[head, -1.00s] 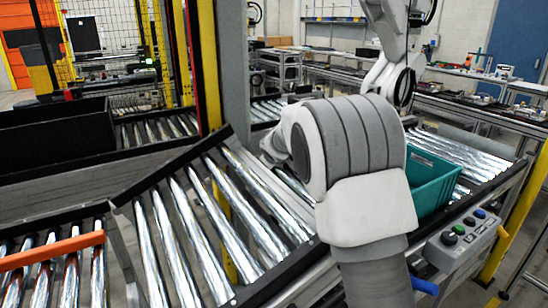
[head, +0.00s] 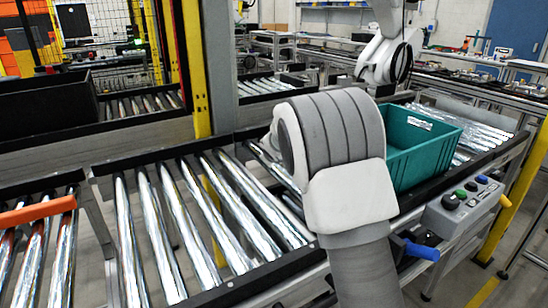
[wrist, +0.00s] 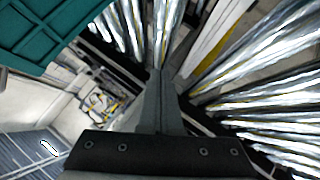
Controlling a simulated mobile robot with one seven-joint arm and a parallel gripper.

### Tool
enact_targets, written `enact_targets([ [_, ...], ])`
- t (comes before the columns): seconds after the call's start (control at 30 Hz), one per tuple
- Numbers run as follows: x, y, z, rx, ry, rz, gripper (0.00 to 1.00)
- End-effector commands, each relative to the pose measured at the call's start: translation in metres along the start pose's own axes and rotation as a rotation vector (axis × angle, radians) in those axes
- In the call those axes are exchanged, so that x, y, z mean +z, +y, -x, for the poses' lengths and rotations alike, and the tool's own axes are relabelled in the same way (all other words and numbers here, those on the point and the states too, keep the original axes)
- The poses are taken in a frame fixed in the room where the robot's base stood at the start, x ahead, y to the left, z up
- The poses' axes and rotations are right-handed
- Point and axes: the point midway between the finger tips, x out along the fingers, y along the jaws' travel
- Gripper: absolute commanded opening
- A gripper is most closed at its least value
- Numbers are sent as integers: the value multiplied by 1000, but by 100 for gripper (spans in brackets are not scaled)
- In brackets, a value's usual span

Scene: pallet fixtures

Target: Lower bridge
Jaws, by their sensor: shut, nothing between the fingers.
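The roller bridge (head: 190,220) spans the middle of the head view, with shiny rollers in a black frame. It lies about level with the conveyors at its left and right, and a narrow gap shows at its left end. My arm covers part of its right side. My gripper (wrist: 157,78) shows in the wrist view with its fingers together and nothing between them. It points down among shiny rollers (wrist: 260,95). In the head view the gripper is hidden behind my arm. I cannot tell whether it touches the bridge.
A teal crate (head: 425,155) stands on the right conveyor, close to my arm. A control box (head: 462,208) with coloured buttons and a blue handle (head: 421,251) sit at the front right. An orange bar (head: 38,212) crosses the left conveyor. A yellow post (head: 192,70) rises behind.

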Motion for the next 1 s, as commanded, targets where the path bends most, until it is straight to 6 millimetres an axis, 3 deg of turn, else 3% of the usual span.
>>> enact_targets([
  [0.57,-5,4,5,1,1,-1,0],
  [0.8,-31,23,31,2,2,-2,0],
  [1.0,-21,39,67,2,1,-4,0],
])
